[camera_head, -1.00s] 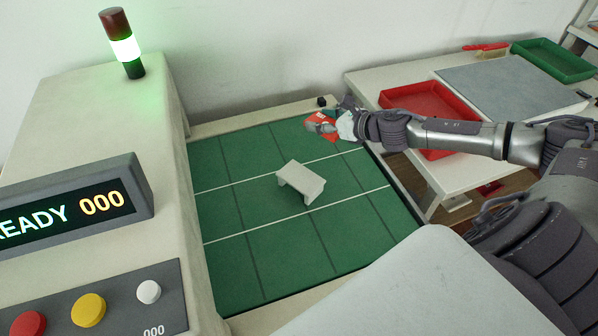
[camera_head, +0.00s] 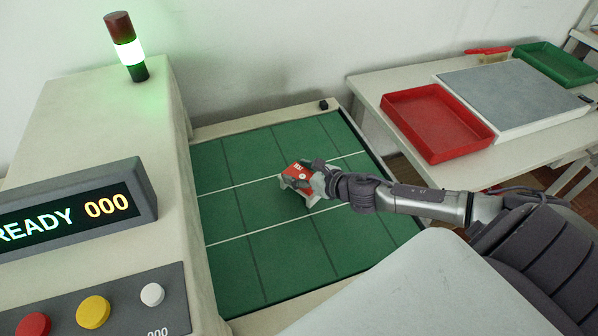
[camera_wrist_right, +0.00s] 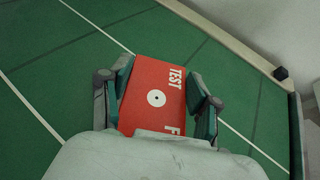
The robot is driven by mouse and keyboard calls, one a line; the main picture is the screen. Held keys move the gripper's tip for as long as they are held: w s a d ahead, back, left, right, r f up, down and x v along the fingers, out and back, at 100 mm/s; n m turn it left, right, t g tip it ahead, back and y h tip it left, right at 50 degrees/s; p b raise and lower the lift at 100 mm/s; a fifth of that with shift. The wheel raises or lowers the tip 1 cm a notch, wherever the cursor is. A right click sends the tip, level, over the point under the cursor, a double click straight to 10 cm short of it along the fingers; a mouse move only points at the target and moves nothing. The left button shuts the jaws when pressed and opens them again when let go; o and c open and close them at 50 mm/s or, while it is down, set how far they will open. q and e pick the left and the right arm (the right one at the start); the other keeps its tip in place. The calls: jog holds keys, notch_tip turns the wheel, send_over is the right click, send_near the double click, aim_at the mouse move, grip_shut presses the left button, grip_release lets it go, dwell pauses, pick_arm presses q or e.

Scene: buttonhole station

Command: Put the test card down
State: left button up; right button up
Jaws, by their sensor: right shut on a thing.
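The test card (camera_head: 297,170) is red with white lettering. In the right wrist view the card (camera_wrist_right: 155,82) shows a white disc with a dark centre, and the word TEST. My right gripper (camera_head: 308,176) is shut on it, with a finger along each side in the wrist view (camera_wrist_right: 160,88). My left gripper is not in view.
A cream machine with a READY 000 display (camera_head: 75,213), buttons and a lit green lamp (camera_head: 130,52) stands at left. A side table at right holds a red tray (camera_head: 437,122), a grey pad (camera_head: 510,95) and a green tray (camera_head: 556,63). The mat around the stand is clear.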

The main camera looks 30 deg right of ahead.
jog(key=o, duration=1.2)
jog(key=shift+r, duration=0.1)
jog(key=v, duration=1.2)
jog(key=shift+b, duration=0.3)
